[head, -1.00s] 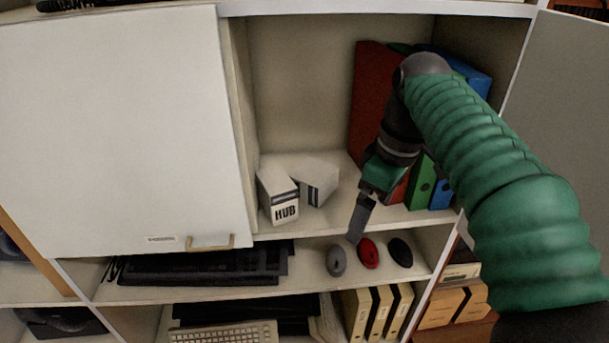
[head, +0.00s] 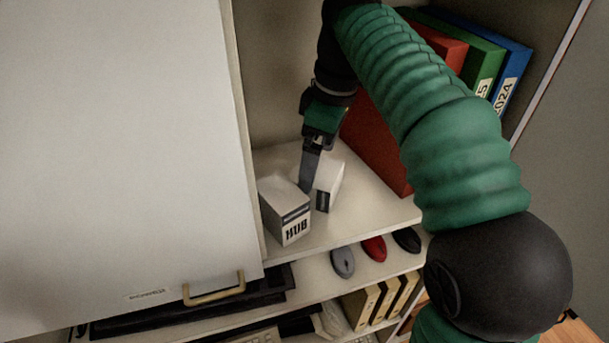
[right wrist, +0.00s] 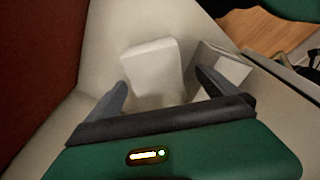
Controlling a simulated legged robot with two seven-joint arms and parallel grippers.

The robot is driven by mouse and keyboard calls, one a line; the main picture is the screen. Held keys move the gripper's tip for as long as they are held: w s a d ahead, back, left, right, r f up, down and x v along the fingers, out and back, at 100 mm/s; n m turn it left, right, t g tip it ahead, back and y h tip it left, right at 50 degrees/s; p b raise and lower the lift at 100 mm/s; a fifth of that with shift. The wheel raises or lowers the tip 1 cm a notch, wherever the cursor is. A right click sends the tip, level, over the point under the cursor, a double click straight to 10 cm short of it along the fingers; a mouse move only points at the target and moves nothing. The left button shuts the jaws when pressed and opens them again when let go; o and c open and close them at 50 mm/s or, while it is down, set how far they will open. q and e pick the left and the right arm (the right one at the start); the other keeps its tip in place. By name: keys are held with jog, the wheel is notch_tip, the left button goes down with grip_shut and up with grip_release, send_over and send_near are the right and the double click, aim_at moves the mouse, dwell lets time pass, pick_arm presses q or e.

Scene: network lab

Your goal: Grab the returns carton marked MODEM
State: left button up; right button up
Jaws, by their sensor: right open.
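A white carton marked HUB (head: 286,212) stands on the upper cupboard shelf near the front, by the white door. A second white carton (head: 329,182) with a dark band stands behind and right of it, turned at an angle; no lettering on it is readable. My right gripper (head: 309,182) points down at the two cartons, its finger partly covering the second one. In the right wrist view my right gripper (right wrist: 163,90) is open and empty, with a plain white carton (right wrist: 153,65) just ahead between its fingers. Another carton (right wrist: 225,65) lies beyond the right finger. My left gripper is out of view.
A red binder (head: 375,148) stands right of the cartons, close to my arm; green (head: 484,68) and blue (head: 513,75) binders stand farther right. The white door (head: 120,140) bounds the left side. Computer mice (head: 374,248) lie on the shelf below.

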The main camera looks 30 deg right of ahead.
aim_at(320, 172)
notch_tip(320, 172, down, 7)
jog(key=shift+w+b, duration=0.15)
jog(key=shift+b, duration=0.85)
jog(key=shift+w+d, duration=0.15)
jog(key=shift+w, duration=0.05)
jog(key=c, duration=0.4)
jog(key=shift+w, duration=0.25)
jog(key=c, duration=0.7)
jog(key=shift+r, duration=0.25)
grip_shut()
